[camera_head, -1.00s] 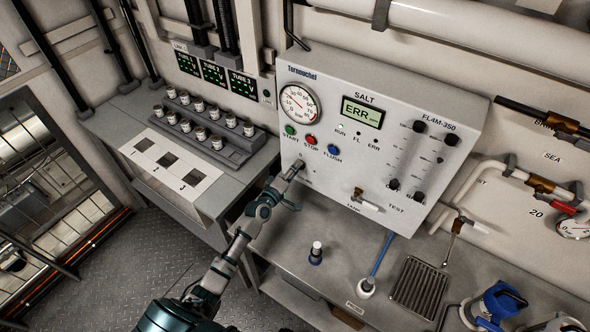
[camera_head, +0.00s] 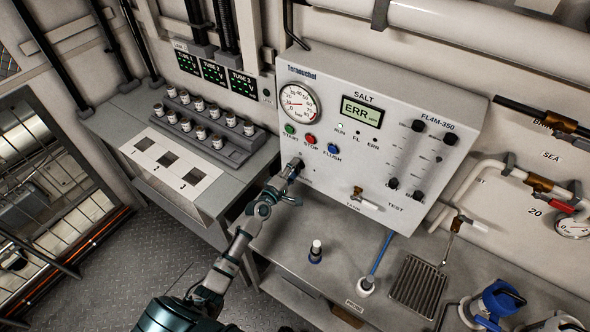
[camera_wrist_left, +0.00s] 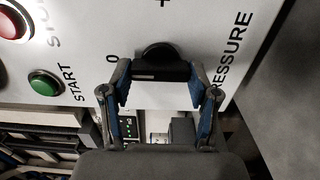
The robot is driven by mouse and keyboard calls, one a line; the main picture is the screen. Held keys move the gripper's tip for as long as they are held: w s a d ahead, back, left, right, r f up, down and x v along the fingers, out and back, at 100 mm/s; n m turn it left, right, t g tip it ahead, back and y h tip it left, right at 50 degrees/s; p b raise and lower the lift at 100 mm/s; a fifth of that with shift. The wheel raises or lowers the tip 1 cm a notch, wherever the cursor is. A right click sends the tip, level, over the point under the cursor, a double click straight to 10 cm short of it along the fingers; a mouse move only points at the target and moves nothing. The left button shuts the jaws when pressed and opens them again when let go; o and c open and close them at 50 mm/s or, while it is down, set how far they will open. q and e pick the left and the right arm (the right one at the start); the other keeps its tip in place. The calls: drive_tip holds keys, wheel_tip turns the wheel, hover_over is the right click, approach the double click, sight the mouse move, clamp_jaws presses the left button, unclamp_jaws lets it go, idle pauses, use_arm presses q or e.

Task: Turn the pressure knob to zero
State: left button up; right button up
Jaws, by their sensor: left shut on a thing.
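The black pressure knob (camera_wrist_left: 162,62) sits on the white panel, between a printed 0 and the word PRESSURE in the left wrist view. Its bar lies level across that picture, with a pale mark on the left part, toward the 0. My left gripper (camera_wrist_left: 160,84) has a finger at each end of the bar and is shut on it. In the head view, my left gripper (camera_head: 293,168) is against the panel's lower left and hides the knob. The round gauge (camera_head: 298,103) above has a red needle pointing left. My right gripper is not in view.
The START button (camera_head: 290,129), STOP button (camera_head: 310,140) and FLUSH button (camera_head: 333,150) are just above the gripper. The display (camera_head: 361,111) reads ERR. A small valve (camera_head: 362,198) juts out at right. A small bottle (camera_head: 316,252) stands on the bench below.

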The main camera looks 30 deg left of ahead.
use_arm(q)
drive_tip(key=shift+a+r, duration=0.1)
drive_tip(key=shift+a, duration=0.15)
drive_tip(key=o, duration=0.9)
drive_tip(key=shift+o, duration=1.2)
drive_tip(key=shift+w, duration=0.1)
drive_tip(key=shift+a+f, duration=0.1)
drive_tip(key=shift+f, duration=0.1)
drive_tip(key=s+a, duration=0.2)
drive_tip(key=s, duration=0.9)
drive_tip(key=shift+s, duration=0.4)
drive_tip(key=shift+d+f, duration=0.1)
drive_tip(key=shift+d, duration=0.05)
